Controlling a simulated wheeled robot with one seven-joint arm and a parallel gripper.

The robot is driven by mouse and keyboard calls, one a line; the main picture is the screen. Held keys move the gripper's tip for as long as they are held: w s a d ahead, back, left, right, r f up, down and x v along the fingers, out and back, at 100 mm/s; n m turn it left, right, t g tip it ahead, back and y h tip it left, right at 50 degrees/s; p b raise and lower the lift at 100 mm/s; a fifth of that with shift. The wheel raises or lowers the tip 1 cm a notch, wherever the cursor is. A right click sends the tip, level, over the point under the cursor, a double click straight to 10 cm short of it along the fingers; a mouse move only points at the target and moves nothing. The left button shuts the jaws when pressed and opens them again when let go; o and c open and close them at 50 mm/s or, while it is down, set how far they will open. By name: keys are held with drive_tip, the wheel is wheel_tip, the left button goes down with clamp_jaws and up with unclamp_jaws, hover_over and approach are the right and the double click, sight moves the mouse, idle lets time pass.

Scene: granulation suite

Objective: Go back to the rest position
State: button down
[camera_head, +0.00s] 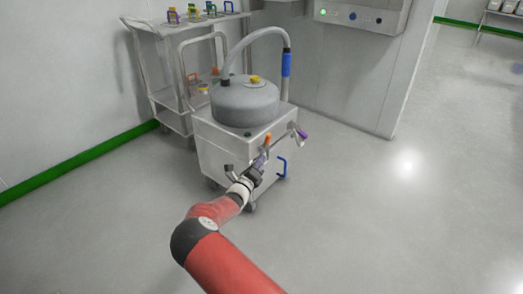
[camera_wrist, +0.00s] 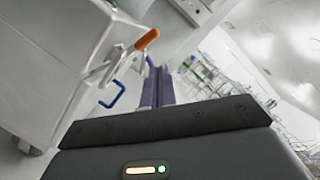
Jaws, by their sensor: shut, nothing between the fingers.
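My gripper (camera_head: 262,160) is at the end of my red arm, in front of the white wheeled unit (camera_head: 222,150) in the head view. In the wrist view my gripper (camera_wrist: 157,72) shows its two fingers together, with nothing between them. An orange-tipped lever (camera_wrist: 147,39) on the unit lies just beyond the fingers in the wrist view. Whether the fingers touch it cannot be told. A blue handle (camera_head: 282,167) is on the unit's side, right of my gripper. It also shows at the left in the wrist view.
A grey rounded vessel (camera_head: 240,102) with a hose sits on the unit. A metal trolley (camera_head: 140,62) with small coloured items stands behind it, by the wall. A control panel (camera_head: 360,15) is on the back wall. The floor (camera_head: 390,220) to the right is clear.

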drive_tip(key=s+d+r+m+g+h, duration=0.2)
drive_tip(key=s+d+r+m+g, duration=0.15)
drive_tip(key=d+m, duration=0.35)
drive_tip(key=s+d+r+m+g+h, duration=0.2)
drive_tip(key=d+r+m+g+h, duration=0.15)
drive_tip(key=d+r+m, duration=0.35)
drive_tip(key=s+d+r+m+g+y, duration=0.35)
drive_tip(key=s+d+m+g, duration=0.35)
drive_tip(key=s+d+m, duration=0.35)
drive_tip(key=s+a+r+m+y, duration=0.2)
drive_tip(key=s+m, duration=0.3)
drive_tip(key=s, duration=0.5)
drive_tip(key=s+a+r+m+t+y, duration=0.1)
drive_tip(key=s+r+m+y, duration=0.3)
drive_tip(key=s, duration=0.7)
drive_tip(key=s+a+r+m+y, duration=0.3)
drive_tip(key=s+m, duration=0.5)
drive_tip(key=s, duration=0.3)
drive_tip(key=shift+s+a+r+t+y, duration=0.15)
drive_tip(key=shift+a+r+t+y, duration=0.2)
drive_tip(key=shift+y, duration=0.25)
